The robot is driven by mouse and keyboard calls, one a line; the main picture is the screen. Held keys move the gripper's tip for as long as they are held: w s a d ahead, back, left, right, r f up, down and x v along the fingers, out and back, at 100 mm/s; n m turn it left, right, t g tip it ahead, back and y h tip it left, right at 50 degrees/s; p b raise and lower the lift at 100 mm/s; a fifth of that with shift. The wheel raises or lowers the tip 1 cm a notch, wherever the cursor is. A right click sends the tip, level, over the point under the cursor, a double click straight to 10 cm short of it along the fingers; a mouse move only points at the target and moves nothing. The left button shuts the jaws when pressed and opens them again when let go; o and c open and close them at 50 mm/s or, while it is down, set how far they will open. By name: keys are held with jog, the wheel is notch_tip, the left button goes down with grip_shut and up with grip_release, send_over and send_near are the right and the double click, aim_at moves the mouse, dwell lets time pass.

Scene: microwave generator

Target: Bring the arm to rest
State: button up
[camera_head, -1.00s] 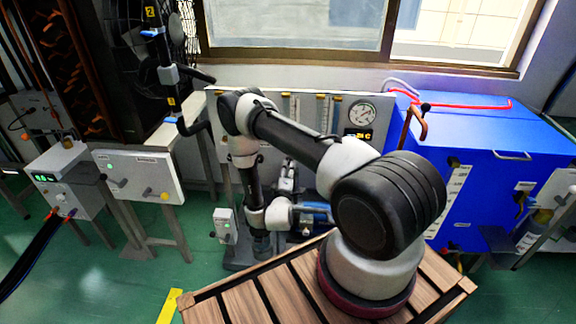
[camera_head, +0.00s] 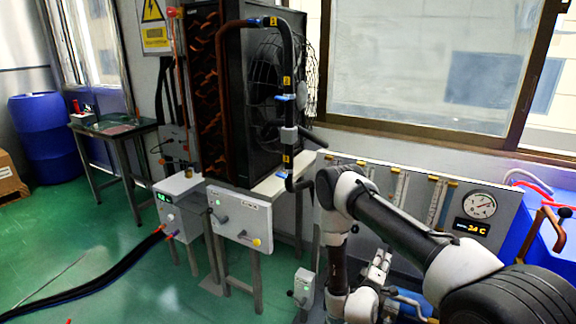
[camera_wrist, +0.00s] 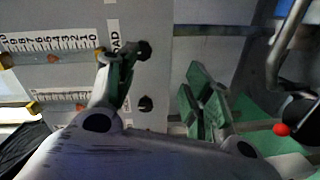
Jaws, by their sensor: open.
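My gripper (camera_wrist: 162,90) is open and empty in the wrist view, its two green-padded fingers spread apart. In front of it is a grey-white panel (camera_wrist: 60,85) with printed scales and dark knobs. In the head view my gripper (camera_head: 378,268) is small, at the lower right, in front of the gauge panel (camera_head: 425,215). My arm (camera_head: 395,228) is bent, with its elbow raised near the panel and its forearm hanging down. The arm's base is out of view.
A control box with a lever (camera_head: 240,218) stands left of my arm, beside a display box (camera_head: 180,205). A caged fan unit (camera_head: 240,100) stands behind. A blue cabinet (camera_head: 528,235) is at the right. Black hoses (camera_head: 90,285) cross the otherwise open green floor at left.

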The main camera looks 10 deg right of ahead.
jog(key=s+a+f+m+g+y, duration=0.2)
jog(key=s+f+m+g+y, duration=0.3)
jog(key=f, duration=0.7)
jog(key=s+a+g+y, duration=0.2)
jog(key=s+a+g, duration=0.1)
jog(key=a+g, duration=0.2)
jog(key=s+a+r+m+g+y, duration=0.1)
jog(key=s+a+r+g+y, duration=0.15)
jog(key=r, duration=0.65)
jog(key=s+a+r+m+g+y, duration=0.1)
jog(key=a+r+g, duration=0.15)
jog(key=r, duration=0.65)
jog(key=s+d+r+t, duration=0.1)
jog(key=s+r, duration=0.5)
jog(key=r, duration=0.8)
jog(key=s+d+r+t, duration=0.2)
jog(key=s+d+r, duration=0.2)
jog(key=r, duration=1)
jog(key=s+d+r+t, duration=0.2)
jog(key=s+r, duration=0.7)
jog(key=r, duration=0.5)
jog(key=shift+s+d+m+h, duration=0.25)
jog(key=shift+d+m+h, duration=0.15)
jog(key=shift+d, duration=0.2)
